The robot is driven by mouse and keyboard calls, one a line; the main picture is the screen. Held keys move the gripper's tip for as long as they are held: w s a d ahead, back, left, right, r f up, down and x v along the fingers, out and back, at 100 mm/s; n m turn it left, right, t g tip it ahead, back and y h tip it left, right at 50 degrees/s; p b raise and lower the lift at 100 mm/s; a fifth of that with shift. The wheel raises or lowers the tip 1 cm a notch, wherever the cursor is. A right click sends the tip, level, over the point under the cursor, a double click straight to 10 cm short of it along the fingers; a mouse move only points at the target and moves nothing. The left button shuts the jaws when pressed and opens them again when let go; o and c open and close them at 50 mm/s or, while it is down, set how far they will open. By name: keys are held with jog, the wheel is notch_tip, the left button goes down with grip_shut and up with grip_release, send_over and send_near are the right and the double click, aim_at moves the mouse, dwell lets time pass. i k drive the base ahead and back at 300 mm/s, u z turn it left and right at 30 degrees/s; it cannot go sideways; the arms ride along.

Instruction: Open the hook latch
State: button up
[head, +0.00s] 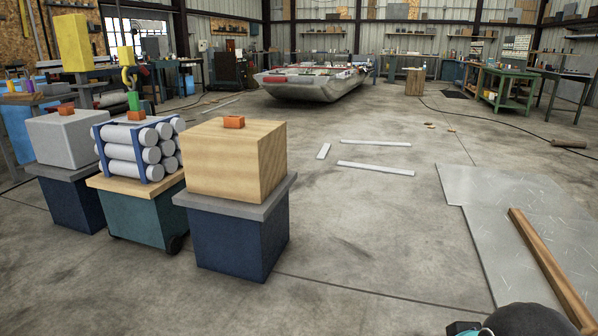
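My gripper is not in view; a dark rounded part at the bottom right edge appears to be my arm.
The pipes stand on a teal wheeled cart (140,216), between a grey block (66,138) and a wooden block (237,160) on blue stands. A larger yellow block (75,42) is above left.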

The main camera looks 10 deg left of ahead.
aim_at(141, 69)
jog(key=u, duration=0.35)
jog(key=i, duration=1.95)
jog(key=u, duration=1.05)
jog(key=i, duration=0.7)
jog(key=u, duration=0.25)
jog(key=k, duration=0.55)
jog(key=u, duration=1)
jog(key=i, duration=2.25)
jog(key=z, duration=0.9)
jog(key=i, duration=0.35)
jog(key=z, duration=0.35)
